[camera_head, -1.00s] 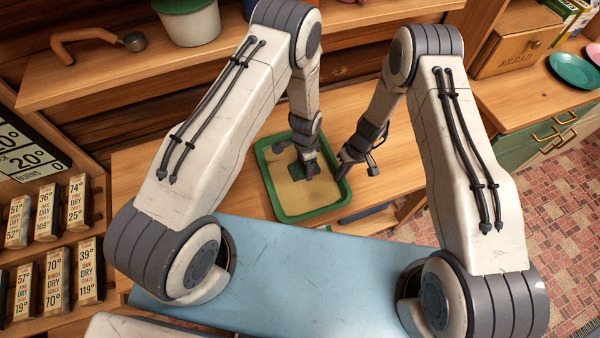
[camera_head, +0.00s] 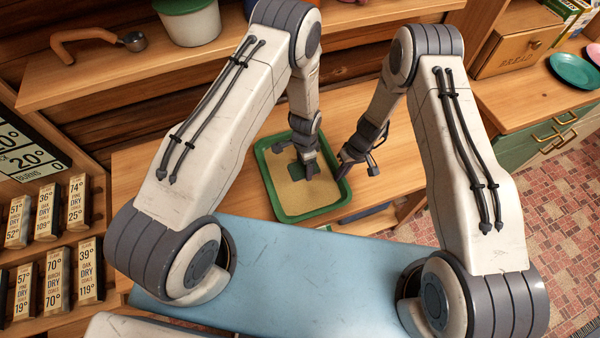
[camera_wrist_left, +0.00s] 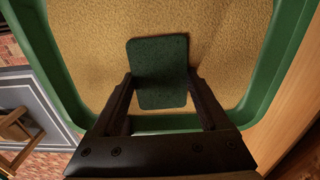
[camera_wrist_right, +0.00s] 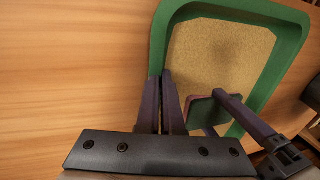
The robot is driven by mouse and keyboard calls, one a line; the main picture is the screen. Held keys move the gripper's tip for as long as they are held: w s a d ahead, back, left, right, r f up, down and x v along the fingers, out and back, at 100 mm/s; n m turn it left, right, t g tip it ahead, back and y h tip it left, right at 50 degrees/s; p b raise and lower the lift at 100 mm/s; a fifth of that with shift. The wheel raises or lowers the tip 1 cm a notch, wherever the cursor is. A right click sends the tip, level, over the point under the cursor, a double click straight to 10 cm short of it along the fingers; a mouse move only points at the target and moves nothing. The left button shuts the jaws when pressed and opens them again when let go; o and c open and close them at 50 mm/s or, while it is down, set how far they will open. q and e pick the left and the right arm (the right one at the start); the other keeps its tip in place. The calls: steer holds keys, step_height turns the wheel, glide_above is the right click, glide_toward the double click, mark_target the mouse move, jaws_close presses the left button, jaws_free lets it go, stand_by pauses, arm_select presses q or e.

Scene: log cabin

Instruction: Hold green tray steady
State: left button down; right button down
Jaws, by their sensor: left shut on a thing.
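The green tray (camera_head: 275,202) lies on the wooden counter, with a sandy tan layer filling its floor. It also shows in the left wrist view (camera_wrist_left: 265,85) and the right wrist view (camera_wrist_right: 285,50). My left gripper (camera_wrist_left: 160,85) is shut on a flat dark green block (camera_wrist_left: 158,60) over the tan layer. Whether the block touches that layer I cannot tell.
A blue surface (camera_head: 290,270) lies in front of the tray. The wooden counter (camera_head: 390,165) is bare right of the tray. A bread box (camera_head: 515,50) and green plate (camera_head: 574,70) stand at the right.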

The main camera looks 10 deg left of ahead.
arm_select(q)
steer(key=shift+w+d, duration=0.15)
steer(key=shift+d, duration=0.05)
steer(key=shift+r, duration=0.1)
steer(key=shift+r, duration=3.4)
arm_select(e)
steer(key=c, duration=1)
jaws_free()
